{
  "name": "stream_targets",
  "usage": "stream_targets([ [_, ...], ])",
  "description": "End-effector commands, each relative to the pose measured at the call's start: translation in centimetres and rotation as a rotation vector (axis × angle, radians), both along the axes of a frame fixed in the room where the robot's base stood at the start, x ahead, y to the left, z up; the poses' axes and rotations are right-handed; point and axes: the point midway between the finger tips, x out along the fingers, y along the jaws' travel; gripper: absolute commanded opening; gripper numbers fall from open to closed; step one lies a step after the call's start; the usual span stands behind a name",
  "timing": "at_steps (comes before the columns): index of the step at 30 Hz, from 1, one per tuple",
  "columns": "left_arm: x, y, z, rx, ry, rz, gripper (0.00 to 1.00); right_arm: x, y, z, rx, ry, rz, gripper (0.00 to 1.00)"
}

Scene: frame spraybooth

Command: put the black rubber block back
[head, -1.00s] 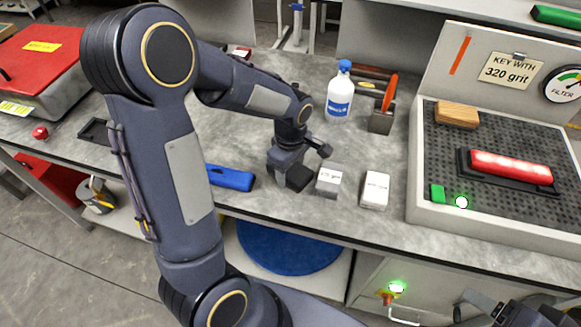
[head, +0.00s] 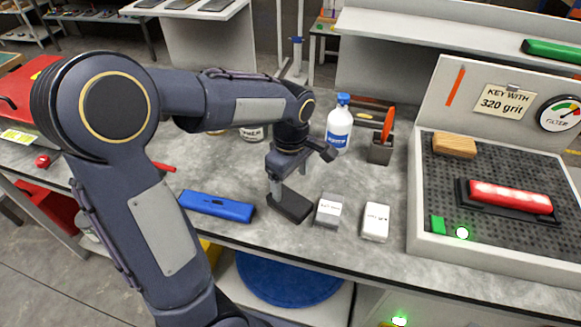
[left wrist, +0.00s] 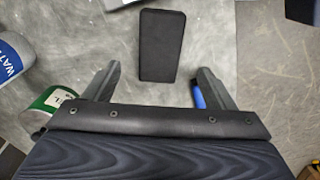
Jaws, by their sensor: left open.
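The black rubber block (head: 290,207) lies flat on the grey bench top near its front edge. In the left wrist view the block (left wrist: 160,45) lies just beyond the fingertips, bare on all sides. My left gripper (head: 288,182) is just above the block, pointing down. In the left wrist view its two fingers (left wrist: 157,80) are spread wide with nothing between them. My right gripper is not in view.
Two white-labelled blocks (head: 329,209) (head: 376,221) stand right of the black block. A blue case (head: 217,206) lies left of it. A white bottle (head: 339,127) and a dark holder (head: 380,150) stand behind. A perforated tray (head: 500,160) is at right.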

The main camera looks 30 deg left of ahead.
Motion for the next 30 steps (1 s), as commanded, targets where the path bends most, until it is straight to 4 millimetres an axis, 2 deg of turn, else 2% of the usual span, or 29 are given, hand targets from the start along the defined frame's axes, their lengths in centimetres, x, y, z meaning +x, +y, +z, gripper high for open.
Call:
stream_targets([
  [3, 0.1, 0.0, 2.0, 0.0, -0.003, -0.001, 0.78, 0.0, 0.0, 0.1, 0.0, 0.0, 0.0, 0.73],
  [8, -0.1, 0.0, 3.4, -0.004, -0.003, -0.006, 0.78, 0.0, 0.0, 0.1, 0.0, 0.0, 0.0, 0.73],
  [11, -1.3, 0.1, 4.2, -0.036, -0.027, -0.071, 0.78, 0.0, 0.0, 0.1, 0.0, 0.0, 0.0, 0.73],
  [14, -4.0, 0.1, 5.2, -0.098, -0.098, -0.237, 0.78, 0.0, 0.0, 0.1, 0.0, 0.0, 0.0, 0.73],
  [18, -9.3, -0.7, 6.0, -0.155, -0.278, -0.578, 0.78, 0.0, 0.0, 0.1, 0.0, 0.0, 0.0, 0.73],
  [21, -12.5, -1.8, 6.1, -0.134, -0.418, -0.815, 0.78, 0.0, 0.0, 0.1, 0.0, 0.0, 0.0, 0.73],
  [25, -15.4, -3.0, 5.4, -0.056, -0.553, -1.051, 0.78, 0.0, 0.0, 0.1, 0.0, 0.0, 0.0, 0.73],
  [30, -16.8, -3.9, 4.8, 0.021, -0.631, -1.204, 0.78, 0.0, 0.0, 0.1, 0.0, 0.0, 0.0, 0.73],
])
